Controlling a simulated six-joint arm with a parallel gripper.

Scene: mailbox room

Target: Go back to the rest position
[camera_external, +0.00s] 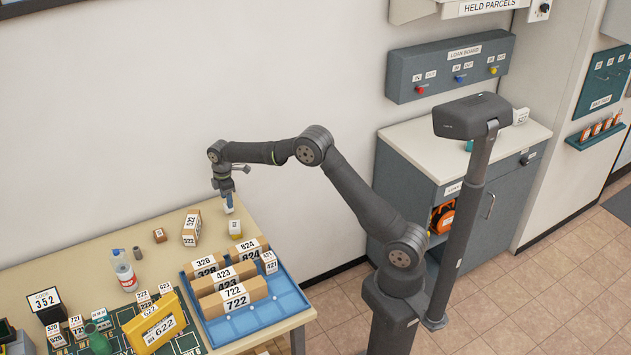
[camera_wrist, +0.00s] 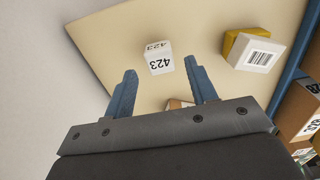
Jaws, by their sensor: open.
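My arm reaches left over the back right part of the table (camera_external: 60,285). My gripper (camera_external: 229,207) points down near the table's back edge, close to the wall. In the wrist view my gripper (camera_wrist: 161,76) has its two blue fingers spread wide and nothing between them. A small white box marked 423 (camera_wrist: 159,63) stands just beyond the fingertips and apart from them. In the external view this box is mostly hidden at the gripper's tip.
A yellow block with a white barcoded box (camera_wrist: 250,52) stands right of the fingers. The blue tray (camera_external: 283,315) holds several cardboard parcels. A tan 522 parcel (camera_external: 191,227), a bottle (camera_external: 124,270) and a yellow 622 parcel (camera_external: 155,325) stand left. A grey cabinet (camera_external: 400,180) stands behind my arm.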

